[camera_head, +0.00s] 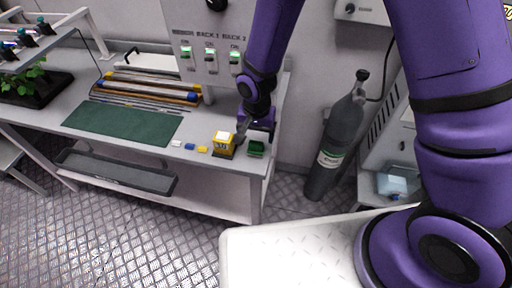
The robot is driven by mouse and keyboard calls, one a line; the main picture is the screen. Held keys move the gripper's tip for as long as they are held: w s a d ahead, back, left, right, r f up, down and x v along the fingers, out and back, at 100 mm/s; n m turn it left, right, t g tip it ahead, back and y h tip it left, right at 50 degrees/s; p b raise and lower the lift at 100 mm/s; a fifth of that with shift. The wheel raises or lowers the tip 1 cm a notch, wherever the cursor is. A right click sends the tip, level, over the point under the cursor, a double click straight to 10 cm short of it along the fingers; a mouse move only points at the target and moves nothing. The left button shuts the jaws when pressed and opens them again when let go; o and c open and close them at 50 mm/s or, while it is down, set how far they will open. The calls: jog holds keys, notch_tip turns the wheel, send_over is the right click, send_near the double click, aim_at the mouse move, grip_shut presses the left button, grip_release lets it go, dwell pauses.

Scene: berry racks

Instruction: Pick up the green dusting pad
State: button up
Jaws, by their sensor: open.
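A small dark green block (256,149), which looks like the green dusting pad, lies near the front right corner of the grey workbench. My gripper (256,134) is open, low over the bench just behind and above the green block. The fingers are small and partly hidden, and I cannot tell whether they touch the block. A yellow and black box (223,145) stands close to the left of the gripper.
Small white, blue and yellow pieces (189,147) lie left of the box. A flat dark green mat (126,123) and several rods (150,88) lie farther left. A switch panel (208,45) rises behind. A grey gas cylinder (338,135) stands right of the bench.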

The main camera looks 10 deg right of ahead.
aim_at(256, 142)
jog(key=shift+s+a+f, duration=0.1)
jog(key=shift+s+f, duration=0.05)
jog(key=shift+f, duration=2.55)
jog(key=c, duration=1)
